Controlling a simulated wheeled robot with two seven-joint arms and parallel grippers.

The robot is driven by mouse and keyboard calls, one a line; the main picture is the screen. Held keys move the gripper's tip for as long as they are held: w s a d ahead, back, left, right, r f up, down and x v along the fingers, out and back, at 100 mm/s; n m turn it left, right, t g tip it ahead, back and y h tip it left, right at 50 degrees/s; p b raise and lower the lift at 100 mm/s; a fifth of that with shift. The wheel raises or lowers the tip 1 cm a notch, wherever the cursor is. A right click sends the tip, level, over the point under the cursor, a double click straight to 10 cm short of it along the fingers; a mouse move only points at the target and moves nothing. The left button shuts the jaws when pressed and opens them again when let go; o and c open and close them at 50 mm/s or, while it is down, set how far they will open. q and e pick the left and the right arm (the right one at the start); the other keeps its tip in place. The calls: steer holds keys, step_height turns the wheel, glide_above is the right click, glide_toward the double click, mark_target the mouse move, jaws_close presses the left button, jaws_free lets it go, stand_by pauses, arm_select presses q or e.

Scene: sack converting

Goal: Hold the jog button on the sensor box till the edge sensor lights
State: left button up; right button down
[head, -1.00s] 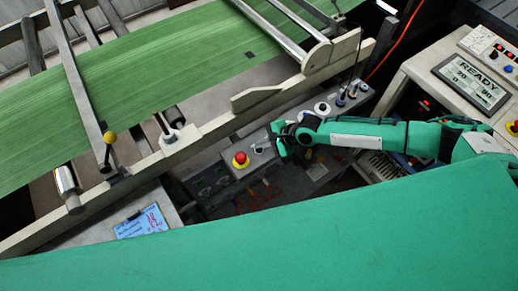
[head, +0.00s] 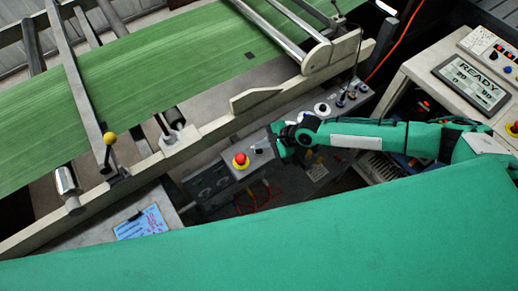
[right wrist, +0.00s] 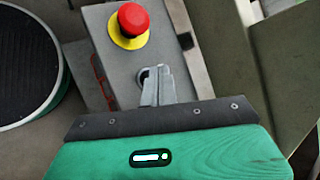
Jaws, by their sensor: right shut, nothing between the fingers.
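The grey sensor box (head: 228,171) runs along the machine's side rail in the head view. It carries a red mushroom button on a yellow ring (head: 240,159), which also shows in the right wrist view (right wrist: 132,20). My right gripper (right wrist: 152,75) is shut and empty. Its tips are over a small round fitting (right wrist: 142,77) on the box face, just below the red button in the wrist view. The tips cover most of this fitting; I cannot tell whether they touch or press it. I cannot identify the edge sensor or see its light. My left gripper is out of view.
A green web (head: 150,70) with a small dark patch crosses the machine above the box. A console with a READY screen (head: 473,82) stands at right. Knobs (head: 322,109) sit farther along the box. A blue-and-white sheet (head: 142,224) lies at lower left.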

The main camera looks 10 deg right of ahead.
steer(key=shift+f, duration=0.1)
stand_by(0.7)
steer(key=shift+f, duration=0.3)
steer(key=shift+f+b, duration=0.35)
steer(key=shift+f, duration=0.1)
stand_by(2.0)
stand_by(3.0)
steer(key=shift+r+p, duration=0.85)
steer(key=shift+p, duration=0.1)
step_height(320, 180, up, 5)
steer(key=p, duration=0.5)
steer(key=shift+r, duration=0.1)
